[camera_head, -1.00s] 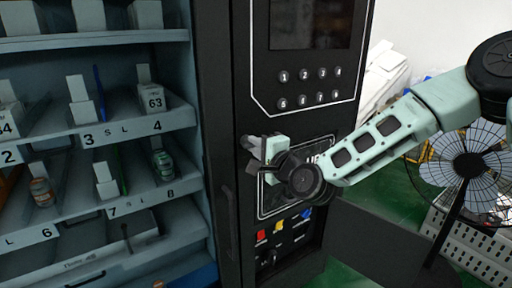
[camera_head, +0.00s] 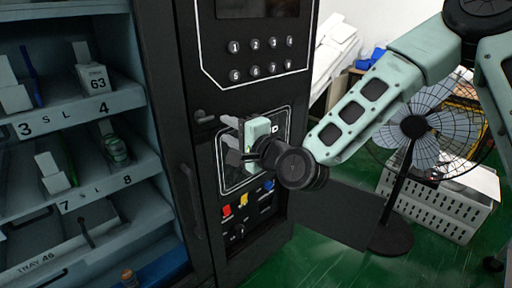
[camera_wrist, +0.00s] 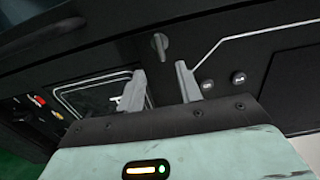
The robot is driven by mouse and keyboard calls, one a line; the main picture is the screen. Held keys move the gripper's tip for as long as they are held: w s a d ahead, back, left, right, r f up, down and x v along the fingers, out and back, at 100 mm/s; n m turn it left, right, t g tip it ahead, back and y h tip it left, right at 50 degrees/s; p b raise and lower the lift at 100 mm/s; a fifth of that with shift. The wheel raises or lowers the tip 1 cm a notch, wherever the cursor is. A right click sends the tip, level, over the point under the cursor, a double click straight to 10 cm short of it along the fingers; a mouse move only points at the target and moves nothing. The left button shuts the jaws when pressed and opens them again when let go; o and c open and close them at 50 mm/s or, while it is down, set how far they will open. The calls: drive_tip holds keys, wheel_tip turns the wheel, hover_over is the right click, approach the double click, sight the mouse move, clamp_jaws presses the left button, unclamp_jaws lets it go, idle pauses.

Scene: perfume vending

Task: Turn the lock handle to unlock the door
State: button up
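The lock handle (camera_head: 204,116) is a small dark knob-like lever on the black door front, left of the white-outlined panel. In the wrist view the lock handle (camera_wrist: 160,44) stands out ahead of the fingers, roughly in line with the gap between them. My gripper (camera_head: 227,131) is pale green with grey fingers, just right of and below the handle. In the wrist view my gripper (camera_wrist: 160,70) is open, with nothing between its fingertips. The handle looks apart from the fingers. The black door (camera_head: 175,70) looks shut.
Shelves (camera_head: 90,107) with small bottles and boxes stand left of the door. A long vertical door pull (camera_head: 192,200) is below the handle. Number buttons (camera_head: 254,70) are above the panel. A fan (camera_head: 415,127) and a white crate (camera_head: 440,200) stand right on the green floor.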

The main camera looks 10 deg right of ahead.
drive_tip(key=b+v, duration=0.5)
drive_tip(key=v, duration=0.4)
drive_tip(key=shift+d, duration=0.15)
drive_tip(key=shift+s, duration=0.1)
drive_tip(key=s+a+f+n+g+h+p, duration=0.3)
drive_tip(key=s+f+n+g+h+p, duration=0.15)
drive_tip(key=s+f+n+g, duration=0.4)
drive_tip(key=s+d+r+n+g+h+p, duration=0.2)
drive_tip(key=s+d+r+n+g, duration=0.1)
drive_tip(key=s, duration=0.5)
drive_tip(key=s+d+r+n+g+h+p, duration=0.2)
drive_tip(key=s+d+r+n+g+h, duration=0.1)
drive_tip(key=s+d+n, duration=0.2)
drive_tip(key=s+n, duration=0.2)
drive_tip(key=s, duration=0.1)
drive_tip(key=shift+d, duration=0.35)
